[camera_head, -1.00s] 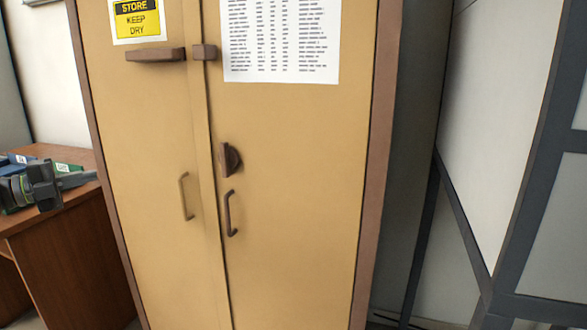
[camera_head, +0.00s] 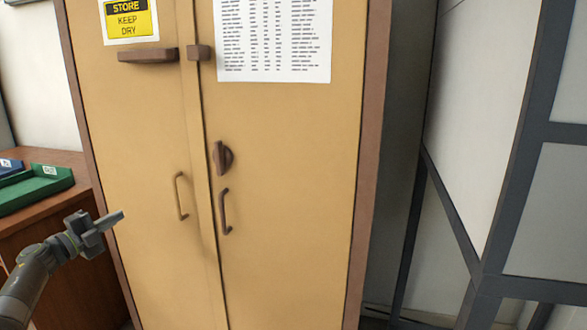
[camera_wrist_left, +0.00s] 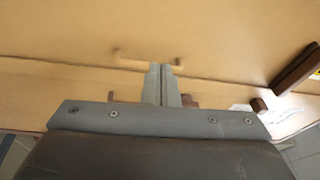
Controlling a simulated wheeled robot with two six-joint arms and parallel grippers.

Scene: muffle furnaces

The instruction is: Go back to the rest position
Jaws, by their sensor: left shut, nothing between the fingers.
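My left gripper (camera_head: 108,221) comes in from the lower left in the head view, in front of the cabinet's left edge and below the level of its left door handle. Its fingers are shut and empty. In the left wrist view the closed fingers (camera_wrist_left: 162,84) point toward the tan cabinet doors, and a handle shows just past their tips. Whether they touch it is not clear, but the head view shows the gripper apart from the handles. My right gripper is not in view.
A tan two-door cabinet (camera_head: 280,200) with shut doors, a left handle (camera_head: 181,197), a right handle (camera_head: 225,212) and a latch (camera_head: 222,158) fills the middle. A wooden desk (camera_head: 45,215) with a green tray (camera_head: 40,190) stands left. A grey-framed partition (camera_head: 500,200) stands right.

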